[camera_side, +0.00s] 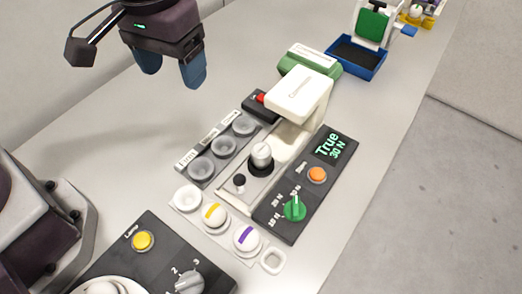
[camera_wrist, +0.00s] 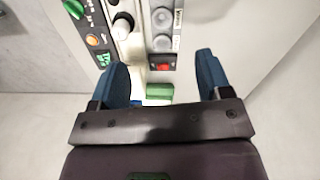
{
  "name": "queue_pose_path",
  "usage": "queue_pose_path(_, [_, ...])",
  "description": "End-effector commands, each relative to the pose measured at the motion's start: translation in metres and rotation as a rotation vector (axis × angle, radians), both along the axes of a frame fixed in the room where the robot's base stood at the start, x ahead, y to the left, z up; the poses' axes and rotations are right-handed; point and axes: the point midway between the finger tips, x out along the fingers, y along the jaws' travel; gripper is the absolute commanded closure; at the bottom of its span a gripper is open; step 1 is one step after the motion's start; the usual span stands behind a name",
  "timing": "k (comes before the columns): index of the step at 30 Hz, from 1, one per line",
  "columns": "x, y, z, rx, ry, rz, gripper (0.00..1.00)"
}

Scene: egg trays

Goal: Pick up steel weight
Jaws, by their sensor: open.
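A short silvery cylinder, which looks like the steel weight (camera_side: 262,154), stands upright on a dark round base in the pale press-like device (camera_side: 262,187). It also seems to show near the top of the wrist view (camera_wrist: 123,23). My gripper (camera_side: 171,76) has two blue fingers, spread apart and empty. It hangs above the bare table, up and left of the cylinder in the side view. In the wrist view the gap between the fingers (camera_wrist: 162,65) holds nothing.
A dark strip with round grey cups (camera_side: 224,146) lies left of the device. A panel reading "True 30 N" (camera_side: 335,146) lies right. Yellow- and purple-banded eggs (camera_side: 246,238) sit in front. The device's cream head (camera_side: 300,94) rises behind the cylinder. The table's back left is clear.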

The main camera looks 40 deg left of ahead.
Motion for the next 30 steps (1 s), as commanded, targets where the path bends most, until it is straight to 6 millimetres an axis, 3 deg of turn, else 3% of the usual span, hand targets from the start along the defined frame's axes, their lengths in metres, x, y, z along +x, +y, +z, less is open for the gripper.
queue_pose_path(1, [0.008, -0.018, -0.018, 0.017, 0.03, 0.068, 0.29])
queue_pose_path(6, [0.033, -0.073, -0.069, 0.063, 0.066, 0.436, 0.29])
queue_pose_path(9, [0.047, -0.093, -0.085, 0.065, 0.056, 0.684, 0.29])
queue_pose_path(15, [0.067, -0.105, -0.073, 0.009, 0.027, 1.064, 0.29])
queue_pose_path(20, [0.066, -0.104, -0.077, 0.01, 0.029, 1.178, 0.29])
queue_pose_path(30, [0.066, -0.103, -0.134, 0.014, 0.031, 1.187, 0.29])
